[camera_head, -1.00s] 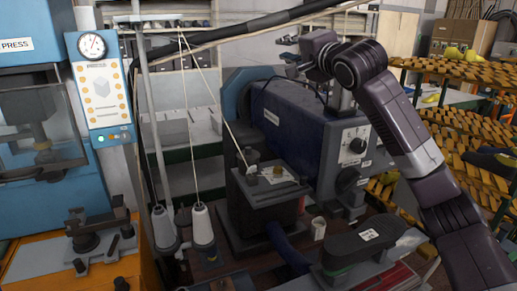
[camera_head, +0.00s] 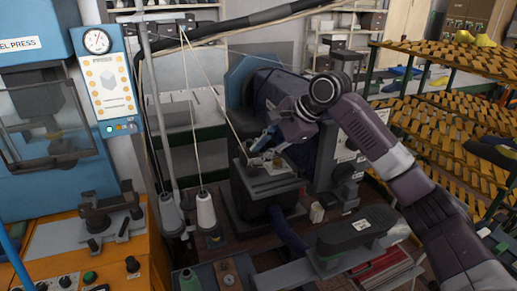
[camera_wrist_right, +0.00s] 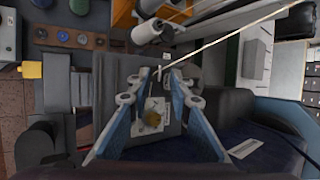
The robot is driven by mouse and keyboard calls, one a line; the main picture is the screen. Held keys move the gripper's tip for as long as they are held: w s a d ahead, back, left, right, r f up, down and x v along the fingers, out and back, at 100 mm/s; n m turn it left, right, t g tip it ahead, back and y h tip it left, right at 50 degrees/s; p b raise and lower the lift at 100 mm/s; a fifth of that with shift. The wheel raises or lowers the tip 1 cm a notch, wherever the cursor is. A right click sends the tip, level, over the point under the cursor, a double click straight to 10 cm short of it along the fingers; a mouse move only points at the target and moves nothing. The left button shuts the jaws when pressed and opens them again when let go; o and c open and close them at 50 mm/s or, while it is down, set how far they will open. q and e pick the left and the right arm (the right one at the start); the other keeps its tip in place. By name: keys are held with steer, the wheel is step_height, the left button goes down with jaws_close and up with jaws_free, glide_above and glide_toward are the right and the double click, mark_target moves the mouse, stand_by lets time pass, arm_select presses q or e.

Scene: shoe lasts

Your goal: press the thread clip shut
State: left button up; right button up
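A cream thread (camera_wrist_right: 235,35) runs down to a small pale fitting (camera_wrist_right: 158,73), which looks like the thread clip, on the dark machine post (camera_head: 262,187). In the wrist view this fitting lies between the fingertips of my right gripper (camera_wrist_right: 157,80). The blue fingers stand apart on either side, and I see no contact with it. A pale plate with a brass-coloured knob (camera_wrist_right: 152,118) lies between the fingers, nearer the palm. In the head view my right gripper (camera_head: 262,148) is over the post top and hides much of the clip. Whether the clip is open or shut cannot be made out. My left gripper is not in view.
White thread cones (camera_head: 206,211) stand left of the post. The blue machine body (camera_head: 262,95) is close behind my right gripper. A dark shoe-shaped form (camera_head: 355,229) lies in front at the right. Racks of lasts (camera_head: 450,120) fill the right side.

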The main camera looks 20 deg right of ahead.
mark_target(263, 184)
steer(key=shift+x, duration=0.75)
jaws_close()
steer(key=shift+s+f+t+b, duration=0.15)
steer(key=shift+f+t+b, duration=0.15)
steer(key=shift+b, duration=0.25)
steer(key=s+f+n+t+b, duration=0.1)
steer(key=t+b, duration=0.2)
steer(key=b, duration=0.2)
steer(key=s+f+n+t+y+b, duration=0.1)
steer(key=f+t+b, duration=0.1)
steer(key=b, duration=0.4)
steer(key=f+t+y+b, duration=0.1)
steer(key=f+t+b, duration=0.1)
steer(key=t+b, duration=0.2)
steer(key=shift+s+n+b, duration=0.4)
steer(key=shift+b, duration=0.6)
steer(key=shift+n+t+y+b, duration=0.3)
steer(key=shift+t+b, duration=0.3)
steer(key=shift+b, duration=0.2)
